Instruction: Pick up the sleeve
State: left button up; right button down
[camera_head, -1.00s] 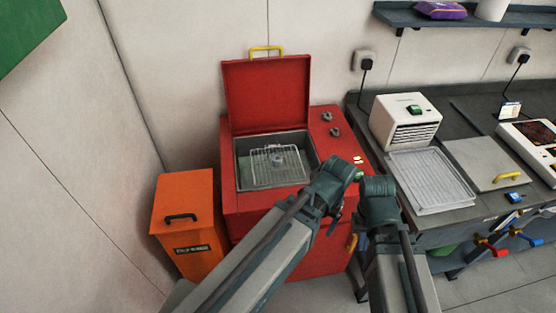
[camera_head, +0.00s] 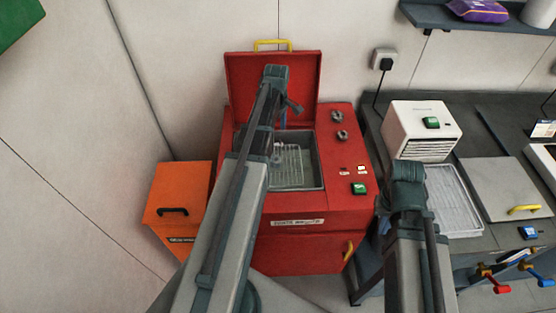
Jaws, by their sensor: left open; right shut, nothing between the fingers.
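A small grey round piece, probably the sleeve (camera_head: 276,153), sits on the wire rack (camera_head: 294,165) inside the open red washer (camera_head: 315,205). It is partly covered by my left arm, so its shape is hard to tell. My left gripper (camera_head: 286,112) is over the tank in front of the raised lid, open and pointing down, with nothing seen in it. How high it is above the rack is hard to tell. My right gripper (camera_head: 404,172) is shut and empty, to the right of the washer, its fingertips mostly hidden.
The red lid (camera_head: 240,85) stands open at the back. An orange bin (camera_head: 178,195) is left of the washer. On the bench at right are a white vented unit (camera_head: 425,125), a grey tray (camera_head: 455,205) and a flat plate with a yellow handle (camera_head: 508,185).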

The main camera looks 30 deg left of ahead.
pick_arm(q)
jog(key=b, duration=0.9)
send_over(276, 159)
jog(key=f, duration=0.8)
jog(key=shift+w+f, duration=0.35)
jog(key=shift+w, duration=0.05)
jog(key=shift+p, duration=0.3)
jog(key=f+b, duration=0.5)
jog(key=shift+s+f, duration=0.1)
jog(key=shift+s, duration=0.3)
grip_shut()
